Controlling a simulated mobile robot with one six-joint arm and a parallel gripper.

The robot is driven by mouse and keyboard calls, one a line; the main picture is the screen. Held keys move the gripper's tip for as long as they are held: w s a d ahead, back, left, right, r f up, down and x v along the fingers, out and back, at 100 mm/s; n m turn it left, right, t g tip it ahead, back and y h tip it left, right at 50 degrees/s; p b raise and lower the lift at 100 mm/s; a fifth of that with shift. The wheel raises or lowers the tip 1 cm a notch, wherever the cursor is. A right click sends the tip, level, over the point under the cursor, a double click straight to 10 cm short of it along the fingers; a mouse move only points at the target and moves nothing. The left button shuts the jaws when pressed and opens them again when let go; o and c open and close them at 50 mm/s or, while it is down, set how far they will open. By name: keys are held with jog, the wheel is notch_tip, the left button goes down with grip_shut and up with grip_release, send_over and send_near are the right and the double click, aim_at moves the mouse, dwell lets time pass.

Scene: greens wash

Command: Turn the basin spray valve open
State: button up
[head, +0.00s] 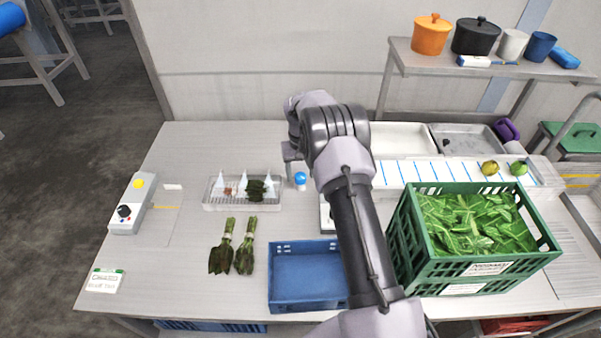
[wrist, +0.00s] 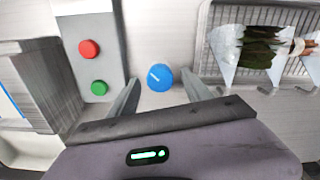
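A round blue knob (head: 300,179) with a white line on its top stands just right of the wire tray, and I take it for the spray valve. In the wrist view the blue knob (wrist: 159,77) lies between my fingertips, its white line slanting. My gripper (wrist: 159,80) is open, with a finger on each side of the knob and a visible gap on both sides. In the head view my gripper (head: 291,160) is partly hidden by my wrist. The basin itself I cannot identify with certainty.
A wire tray (head: 225,206) with white dividers and greens lies left of the knob. A box with red and green buttons (wrist: 90,70) stands close on the other side. A blue crate (head: 305,302) and a green crate of leaves (head: 408,258) stand nearer the front.

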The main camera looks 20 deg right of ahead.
notch_tip(320, 180, up, 17)
jog(key=p, duration=0.3)
jog(key=shift+r+p, duration=0.2)
jog(key=shift+p, duration=0.2)
notch_tip(320, 180, up, 5)
jog(key=t+b, duration=0.1)
jog(key=b, duration=0.2)
send_over(300, 176)
jog(key=s+a, duration=0.2)
jog(key=a, duration=0.1)
jog(key=s+a+r+m+t+b, duration=0.1)
jog(key=s+a+r+b, duration=0.25)
jog(key=s, duration=0.45)
jog(key=s+a+r+t+b, duration=0.1)
jog(key=s+a+r+b, duration=0.1)
jog(key=s+a+r, duration=0.45)
jog(key=s+a+f+t+b, duration=0.1)
jog(key=s+f, duration=0.2)
jog(key=s, duration=0.3)
jog(key=s+a+f+t+y+b, duration=0.1)
jog(key=s+f+b, duration=0.1)
jog(key=s+f, duration=0.2)
jog(key=s+a+f+m+y+b, duration=0.1)
jog(key=s+f, duration=0.2)
jog(key=s, duration=0.7)
jog(key=shift+s+a+f+t+b, duration=0.15)
jog(key=shift+s+f+t+b, duration=0.15)
jog(key=shift+f+t, duration=0.1)
